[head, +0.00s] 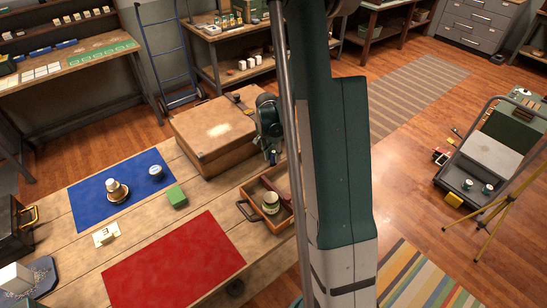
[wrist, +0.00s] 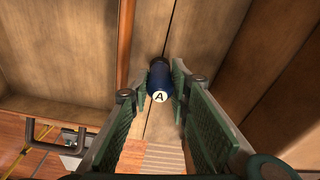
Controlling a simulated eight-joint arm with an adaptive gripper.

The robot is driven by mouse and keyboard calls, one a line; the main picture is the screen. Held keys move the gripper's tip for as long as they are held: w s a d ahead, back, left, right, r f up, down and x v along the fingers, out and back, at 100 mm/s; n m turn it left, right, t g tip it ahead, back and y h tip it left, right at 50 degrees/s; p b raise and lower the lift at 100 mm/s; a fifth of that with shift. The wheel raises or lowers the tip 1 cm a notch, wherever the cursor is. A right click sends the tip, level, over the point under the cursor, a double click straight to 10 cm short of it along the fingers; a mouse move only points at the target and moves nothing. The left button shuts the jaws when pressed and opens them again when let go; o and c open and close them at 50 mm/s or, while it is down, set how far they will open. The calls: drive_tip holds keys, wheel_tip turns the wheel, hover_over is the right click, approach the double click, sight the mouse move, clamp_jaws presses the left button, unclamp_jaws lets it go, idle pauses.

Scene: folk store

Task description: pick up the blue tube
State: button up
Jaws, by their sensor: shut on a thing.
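The blue tube (wrist: 161,80) is dark blue, with a dark end and a white round label marked "A". In the wrist view it sits between the two green fingers of my gripper (wrist: 161,88), which is shut on it. In the head view my gripper (head: 271,150) points down beside the right side of the brown case, with a small bit of the tube (head: 273,158) showing at its tips. Whether the tube touches a surface below is hard to tell.
The brown case (head: 205,150) stands just left of my gripper. A wooden tray (head: 249,212) with a round tin (head: 271,203) is in front.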

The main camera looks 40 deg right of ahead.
drive_tip(key=shift+r, duration=0.1)
drive_tip(key=shift+r+p, duration=0.3)
drive_tip(key=shift+r, duration=4.55)
